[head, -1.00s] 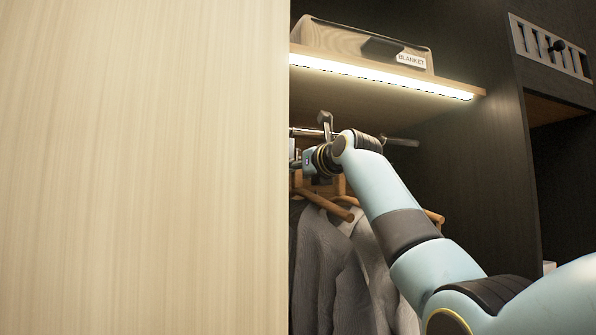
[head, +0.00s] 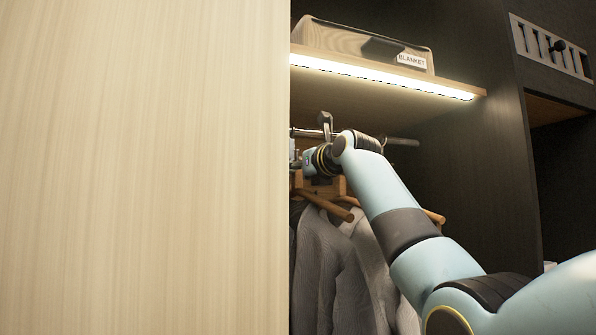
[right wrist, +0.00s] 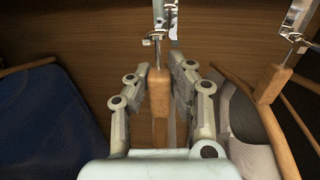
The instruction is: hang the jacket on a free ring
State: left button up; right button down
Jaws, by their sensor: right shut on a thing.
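My right gripper (right wrist: 168,72) is shut on the wooden neck of a hanger (right wrist: 158,100) in the right wrist view. Just above the jaws, the hanger's metal top meets a bright metal fitting (right wrist: 155,40) under the rail; I cannot tell whether it is engaged in a ring. The jacket on this hanger is mostly hidden by my gripper. In the head view, grey garments (head: 325,265) hang below wooden hangers, and my right wrist covers the jaws. A second metal fitting (right wrist: 297,40) at the right holds another wooden hanger. My left gripper is not in view.
A pale wood panel (head: 140,170) blocks the left half of the head view. A lit shelf (head: 385,75) with a blanket box (head: 350,42) is above the rail (head: 402,142). A dark blue garment (right wrist: 45,120) hangs left of the gripper, and a pale one (right wrist: 245,130) right.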

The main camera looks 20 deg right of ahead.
jog(key=shift+w+a+r, duration=0.15)
jog(key=shift+w, duration=2.15)
dwell(1.0)
jog(key=shift+f, duration=0.55)
dwell(1.3)
jog(key=c, duration=1.2)
grip_release()
jog(key=shift+o, duration=0.3)
jog(key=shift+f, duration=0.25)
jog(key=s, duration=0.4)
jog(key=s+d, duration=0.1)
jog(key=s, duration=0.2)
jog(key=s+d, duration=0.1)
jog(key=s, duration=0.3)
jog(key=shift+s+d+r, duration=0.15)
jog(key=shift+s+r, duration=0.05)
jog(key=shift+s, duration=0.15)
